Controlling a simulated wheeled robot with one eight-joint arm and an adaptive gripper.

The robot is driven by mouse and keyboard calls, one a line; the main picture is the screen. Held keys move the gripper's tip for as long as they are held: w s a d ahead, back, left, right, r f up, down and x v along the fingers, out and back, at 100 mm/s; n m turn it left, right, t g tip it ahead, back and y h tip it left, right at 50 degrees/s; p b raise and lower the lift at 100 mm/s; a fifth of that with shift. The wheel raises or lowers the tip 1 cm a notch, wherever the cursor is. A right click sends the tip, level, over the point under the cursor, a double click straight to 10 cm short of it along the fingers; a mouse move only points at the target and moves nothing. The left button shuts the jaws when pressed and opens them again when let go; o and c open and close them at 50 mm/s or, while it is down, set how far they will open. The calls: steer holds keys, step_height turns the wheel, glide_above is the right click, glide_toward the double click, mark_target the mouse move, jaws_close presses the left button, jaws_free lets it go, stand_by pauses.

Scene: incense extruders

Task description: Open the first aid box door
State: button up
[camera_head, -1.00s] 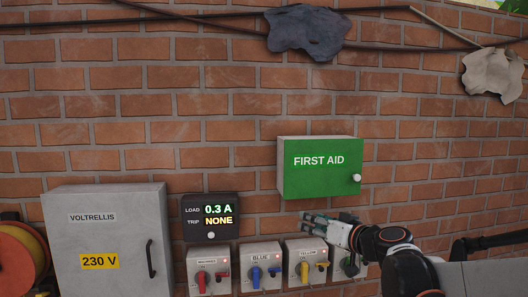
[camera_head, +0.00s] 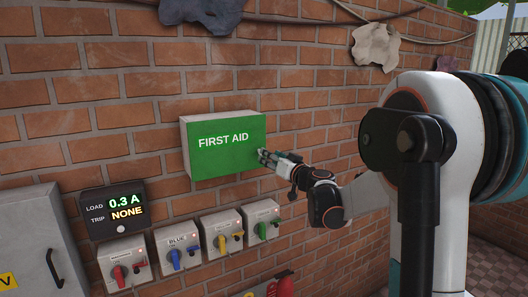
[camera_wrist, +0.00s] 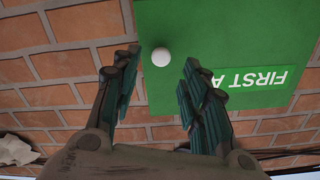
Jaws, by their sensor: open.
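The green first aid box (camera_head: 228,148) hangs on the brick wall with its door shut. It has white "FIRST AID" lettering and grey-white sides. My gripper (camera_head: 264,155) is at the right edge of the door and hides the knob in the head view. In the wrist view the green door (camera_wrist: 230,30) appears upside down, and the round white knob (camera_wrist: 160,57) shows ahead of the gap between the fingers. My gripper (camera_wrist: 158,85) is open and empty, one finger on each side of that gap. Contact with the knob cannot be told.
Below the box is a row of switch boxes with red, blue (camera_head: 183,251), yellow and green handles. A load display (camera_head: 113,209) and a grey cabinet (camera_head: 30,245) are at left. Cloth scraps (camera_head: 376,46) hang above.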

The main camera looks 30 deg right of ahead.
steer(key=shift+w+a+p, duration=0.15)
steer(key=shift+w+p, duration=0.35)
steer(key=shift+w, duration=2.2)
steer(key=shift+c, duration=0.3)
jaws_close()
